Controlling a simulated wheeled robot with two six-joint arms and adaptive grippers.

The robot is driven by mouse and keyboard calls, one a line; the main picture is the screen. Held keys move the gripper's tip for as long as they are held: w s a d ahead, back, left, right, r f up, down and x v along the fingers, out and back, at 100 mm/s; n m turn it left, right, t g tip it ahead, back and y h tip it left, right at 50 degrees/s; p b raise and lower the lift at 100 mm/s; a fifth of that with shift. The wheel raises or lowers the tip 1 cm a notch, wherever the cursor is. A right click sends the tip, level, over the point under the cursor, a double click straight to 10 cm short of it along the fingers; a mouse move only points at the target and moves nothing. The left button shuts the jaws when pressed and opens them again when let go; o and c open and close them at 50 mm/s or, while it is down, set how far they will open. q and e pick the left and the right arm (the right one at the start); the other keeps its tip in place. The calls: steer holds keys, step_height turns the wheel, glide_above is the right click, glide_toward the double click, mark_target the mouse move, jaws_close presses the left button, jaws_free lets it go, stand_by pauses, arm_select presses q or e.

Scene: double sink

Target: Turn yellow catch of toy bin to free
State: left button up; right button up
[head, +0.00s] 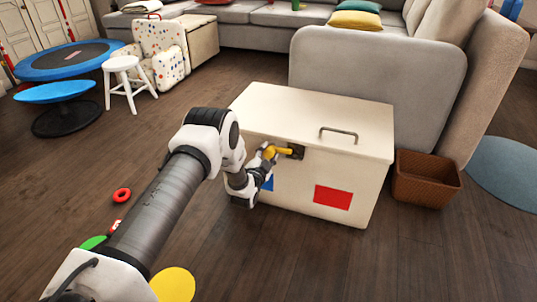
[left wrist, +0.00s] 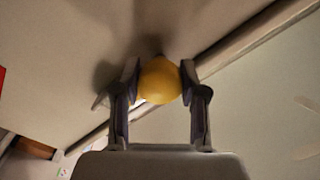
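The toy bin (head: 335,175) is a cream box with a closed lid, a grey handle on top, and red and blue patches on its front. Its yellow catch (head: 282,151) sticks out sideways from a dark plate (head: 297,151) near the top of the front. My left gripper (head: 268,153) is at the catch's outer end. In the left wrist view the catch's rounded yellow end (left wrist: 160,80) lies between the two fingertips (left wrist: 160,82), which appear to press on both its sides. My right gripper is not in view.
A brown woven basket (head: 425,178) stands right of the bin, and a grey sofa piece (head: 380,75) stands behind it. A red ring (head: 122,195) and a yellow disc (head: 173,284) lie on the wooden floor. The floor before the bin is mostly clear.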

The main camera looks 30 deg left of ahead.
arm_select(q)
jaws_close()
steer(key=shift+n, duration=0.3)
steer(key=n+p, duration=0.1)
steer(key=n, duration=0.2)
steer(key=n+p, duration=0.1)
steer(key=n, duration=0.8)
steer(key=shift+d+n, duration=0.1)
steer(key=shift+n, duration=0.2)
steer(key=n, duration=0.4)
steer(key=shift+w+n, duration=0.1)
steer(key=shift+n, duration=0.2)
